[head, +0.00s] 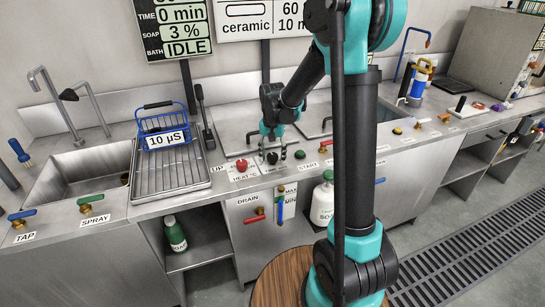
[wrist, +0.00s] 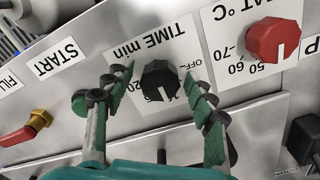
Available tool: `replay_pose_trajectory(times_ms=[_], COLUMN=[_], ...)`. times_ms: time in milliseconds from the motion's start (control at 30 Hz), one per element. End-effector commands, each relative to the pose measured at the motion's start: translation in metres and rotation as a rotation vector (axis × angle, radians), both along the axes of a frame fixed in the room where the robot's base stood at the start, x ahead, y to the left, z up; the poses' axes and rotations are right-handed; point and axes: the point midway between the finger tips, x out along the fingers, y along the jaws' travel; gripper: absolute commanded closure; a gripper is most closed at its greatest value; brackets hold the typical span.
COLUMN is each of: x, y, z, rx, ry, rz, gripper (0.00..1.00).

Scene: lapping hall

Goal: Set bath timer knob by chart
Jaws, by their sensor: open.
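The black timer knob (wrist: 160,80) sits on a plate marked TIME min in the wrist view, which appears upside down. My open gripper (wrist: 157,75) has one finger on each side of the knob, with visible gaps. A pale mark shows on the knob's lower part; its exact setting is unclear. In the head view my gripper (head: 272,146) is over the panel front by the knob (head: 272,158). The wall chart (head: 270,22) shows ceramic, 60 and a cut-off 10 m. The display (head: 175,28) reads 0 min, soap 3 %, bath IDLE.
The red heat knob (wrist: 273,42) is close on the right in the wrist view. A red-handled valve (wrist: 20,132) is at the left, near the START label (wrist: 58,58). A blue basket (head: 163,128) reading 10 µS stands on the draining rack (head: 170,180).

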Motion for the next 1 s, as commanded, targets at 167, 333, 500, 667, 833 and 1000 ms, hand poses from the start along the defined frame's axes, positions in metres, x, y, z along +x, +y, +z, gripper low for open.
replay_pose_trajectory(times_ms=[167, 333, 500, 667, 833, 1000], x=[0.000, 0.000, 0.000, 0.000, 0.000, 0.000], y=[0.000, 0.000, 0.000, 0.000, 0.000, 0.000], z=[0.017, 0.050, 0.084, 0.106, 0.118, 0.119], rx=[0.000, 0.000, 0.000, 0.000, 0.000, 0.000], ry=[0.000, 0.000, 0.000, 0.000, 0.000, 0.000], rz=[0.000, 0.000, 0.000, 0.000, 0.000, 0.000], gripper=[0.44, 0.44, 0.44, 0.44, 0.44, 0.44])
